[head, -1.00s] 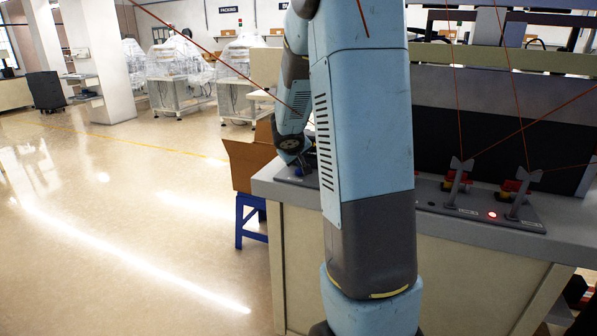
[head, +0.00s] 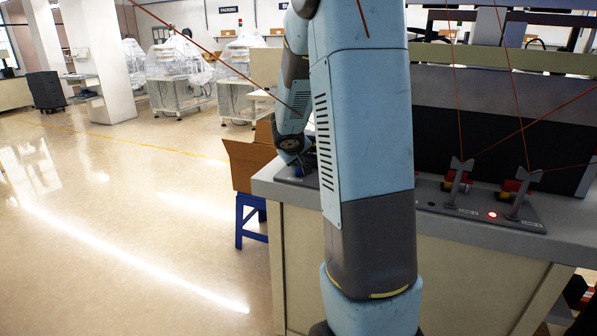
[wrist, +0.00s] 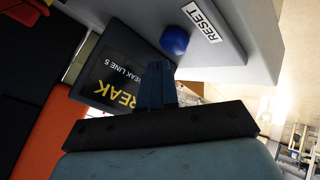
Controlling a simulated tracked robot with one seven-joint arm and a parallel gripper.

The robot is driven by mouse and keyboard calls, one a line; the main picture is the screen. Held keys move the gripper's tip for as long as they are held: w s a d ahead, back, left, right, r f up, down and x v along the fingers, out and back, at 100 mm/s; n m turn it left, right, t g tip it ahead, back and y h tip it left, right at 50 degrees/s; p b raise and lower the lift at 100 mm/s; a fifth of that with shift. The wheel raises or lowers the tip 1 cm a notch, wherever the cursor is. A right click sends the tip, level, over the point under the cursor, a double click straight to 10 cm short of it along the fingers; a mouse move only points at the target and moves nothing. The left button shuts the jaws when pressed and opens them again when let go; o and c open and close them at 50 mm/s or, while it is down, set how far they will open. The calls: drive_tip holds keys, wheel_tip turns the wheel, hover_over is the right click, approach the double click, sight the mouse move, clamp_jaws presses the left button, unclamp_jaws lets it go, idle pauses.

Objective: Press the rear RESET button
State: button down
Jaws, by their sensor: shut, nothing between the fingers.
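The RESET button is a round blue knob (wrist: 174,40) on a grey panel in the wrist view. A white label reading RESET (wrist: 202,22) sits beside it. My gripper (wrist: 158,66) is shut and empty, its dark blue fingers pointing up toward the button. Its tips appear just below the button in the picture, with a small gap between them. I cannot tell the gap in depth. In the head view my wrist is bent down at the left end of the bench (head: 262,184), and my arm hides most of that spot.
A dark sign with yellow lettering (wrist: 125,72) lies close behind the fingers. An orange surface (wrist: 48,130) is at left. In the head view, stands with taut red cords (head: 458,180) line the bench at right. A cardboard box (head: 245,165) on a blue stool (head: 250,215) stands beside the bench.

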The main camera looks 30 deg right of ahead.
sight(299, 170)
drive_tip(key=shift+f, duration=0.15)
drive_tip(key=shift+f, duration=0.2)
idle(0.3)
drive_tip(key=shift+f, duration=0.7)
idle(1.1)
drive_tip(key=shift+r, duration=1.15)
drive_tip(key=shift+r, duration=0.1)
drive_tip(key=shift+r, duration=2.4)
